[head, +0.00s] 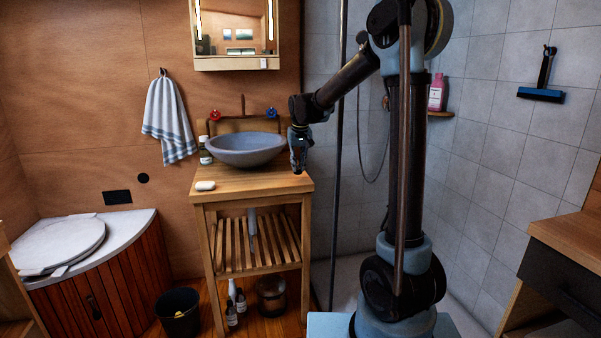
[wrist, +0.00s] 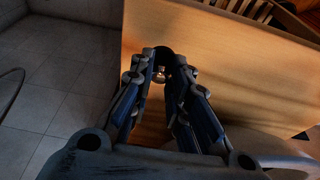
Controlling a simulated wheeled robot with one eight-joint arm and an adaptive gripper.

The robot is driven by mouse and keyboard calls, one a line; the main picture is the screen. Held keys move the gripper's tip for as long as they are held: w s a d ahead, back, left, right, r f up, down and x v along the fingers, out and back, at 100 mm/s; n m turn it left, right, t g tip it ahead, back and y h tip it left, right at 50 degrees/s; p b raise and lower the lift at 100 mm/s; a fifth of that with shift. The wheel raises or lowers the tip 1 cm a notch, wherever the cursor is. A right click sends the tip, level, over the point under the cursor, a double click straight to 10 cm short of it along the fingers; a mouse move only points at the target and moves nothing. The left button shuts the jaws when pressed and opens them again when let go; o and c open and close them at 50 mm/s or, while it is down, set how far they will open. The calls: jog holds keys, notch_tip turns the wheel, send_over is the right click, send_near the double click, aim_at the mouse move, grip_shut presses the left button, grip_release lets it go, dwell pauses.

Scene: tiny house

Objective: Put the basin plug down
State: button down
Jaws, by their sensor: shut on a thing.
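My gripper (head: 298,168) points down at the right side of the wooden washstand (head: 262,184), just right of the grey stone basin (head: 245,149). In the wrist view my gripper (wrist: 162,75) is shut on the basin plug (wrist: 161,72), a small dark piece with a shiny metal bit between the fingertips. The fingers hide most of it. The plug cannot be made out in the head view. The wooden top (wrist: 215,60) lies under the fingertips in the wrist view; whether the plug touches it I cannot tell.
A white soap bar (head: 205,185) lies at the washstand's front left, and a dark bottle (head: 205,152) stands left of the basin. The front of the top is otherwise clear. A slatted shelf (head: 255,251) is below. A black bucket (head: 178,312) stands on the floor at left.

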jog(key=shift+f, duration=1.35)
jog(key=c, duration=1.5)
grip_release()
jog(key=shift+f, duration=0.1)
jog(key=shift+c, duration=0.2)
jog(key=a+v, duration=0.1)
jog(key=v, duration=1.1)
jog(key=s+d+f, duration=0.1)
jog(key=s+d, duration=0.8)
jog(key=s+d+f+m, duration=0.1)
jog(key=s+d+f, duration=0.4)
jog(key=s, duration=0.4)
jog(key=s+d+f+m, duration=0.1)
jog(key=s+d+f, duration=0.4)
jog(key=s, duration=0.5)
jog(key=s+d+f+m, duration=0.1)
jog(key=s+d+f, duration=0.5)
jog(key=s+f, duration=0.3)
jog(key=shift+s+g+h, duration=0.3)
jog(key=shift+s+h, duration=0.05)
jog(key=shift+h, duration=0.05)
